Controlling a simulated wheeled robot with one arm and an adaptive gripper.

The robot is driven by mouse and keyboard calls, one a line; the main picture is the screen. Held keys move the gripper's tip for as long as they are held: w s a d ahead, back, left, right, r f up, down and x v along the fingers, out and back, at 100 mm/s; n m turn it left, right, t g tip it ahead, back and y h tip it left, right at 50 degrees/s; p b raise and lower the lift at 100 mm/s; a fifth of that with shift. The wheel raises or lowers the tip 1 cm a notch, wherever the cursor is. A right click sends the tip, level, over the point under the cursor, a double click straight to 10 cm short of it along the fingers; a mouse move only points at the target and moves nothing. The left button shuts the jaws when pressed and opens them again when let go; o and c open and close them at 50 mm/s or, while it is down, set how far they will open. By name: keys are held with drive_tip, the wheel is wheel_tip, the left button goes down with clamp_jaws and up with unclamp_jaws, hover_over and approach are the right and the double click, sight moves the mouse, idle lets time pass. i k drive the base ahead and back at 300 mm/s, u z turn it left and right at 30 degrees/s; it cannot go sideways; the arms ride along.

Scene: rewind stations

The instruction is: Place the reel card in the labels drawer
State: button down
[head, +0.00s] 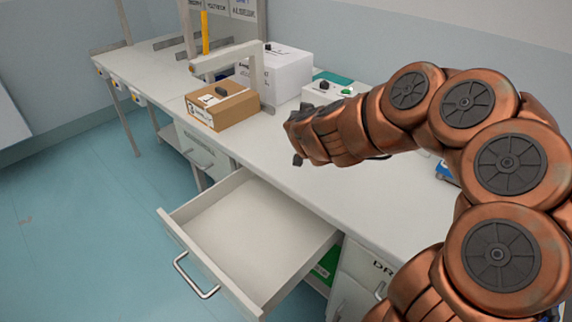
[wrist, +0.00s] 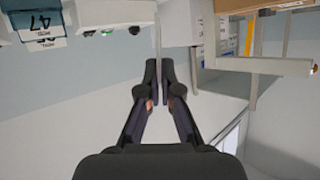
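An open, empty drawer (head: 245,222) is pulled out from under the bench; no label naming it is visible. My gripper (head: 298,160) is above the bench, behind and right of the drawer, mostly hidden by my arm in the head view. In the wrist view, the fingers of my gripper (wrist: 159,80) are close together on a thin grey strip (wrist: 158,42), which looks like the reel card seen edge-on. Its face does not show, and I cannot make out the card in the head view.
A cardboard box (head: 222,105) with a dark item on top stands on the bench (head: 290,185), near a white machine (head: 285,70). A closed drawer (head: 202,150) is left of the open one. A silver handle (head: 196,276) juts from the open drawer's front.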

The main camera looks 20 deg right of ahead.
sight(272, 242)
drive_tip(key=z, duration=2)
drive_tip(key=k, duration=1.65)
drive_tip(key=u, duration=2)
